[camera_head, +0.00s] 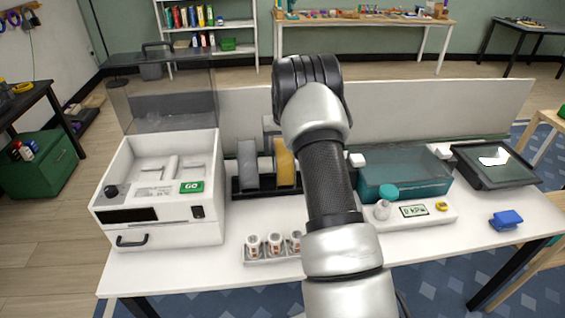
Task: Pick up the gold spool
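The gold spool (286,166) stands upright in a dark holder (253,191) near the back of the white table, just left of my arm. Its right side is partly hidden behind my arm. A grey spool (248,165) stands in the same holder to its left. My arm reaches up through the middle of the view and bends over at the top. My gripper does not show; my own arm seems to hide it, so its place relative to the gold spool cannot be seen.
A white machine (160,229) with a raised clear lid (170,103) stands at the left. A rack of small printed containers (272,257) is at the front, partly hidden. A teal box (405,181), scale (440,211), blue object (506,219) and tablet (495,165) are at the right.

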